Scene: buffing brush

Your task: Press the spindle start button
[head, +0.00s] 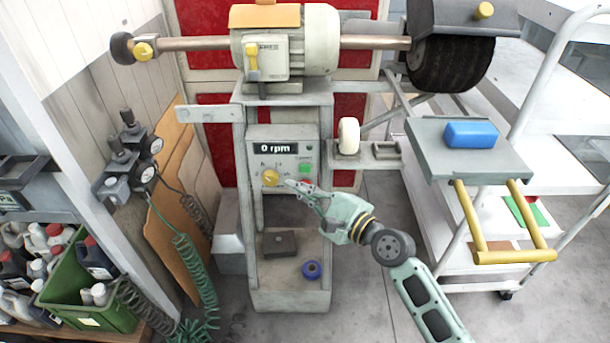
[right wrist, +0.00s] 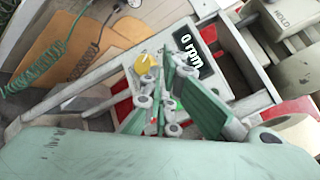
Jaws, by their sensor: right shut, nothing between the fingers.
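The control panel (head: 258,150) on the machine's pedestal has a display (head: 274,148) reading "0 rpm". Below the display are a yellow knob (head: 270,177) and a green button (head: 305,168). A red control (head: 307,183) at the lower right is partly hidden by my right gripper. My right gripper (head: 290,184) is shut and empty, its fingertips in front of the panel, just right of the knob and lower left of the green button. I cannot tell whether they touch the panel. The right wrist view shows the knob (right wrist: 146,64) and display (right wrist: 192,52) near the fingers. My left gripper is not in view.
The motor (head: 310,40) with its shaft and black brush (head: 450,65) is above the panel. A grey tray (head: 425,135) with a blue block (head: 471,134) and yellow handles is at right. Hoses and a green crate (head: 85,315) are at left.

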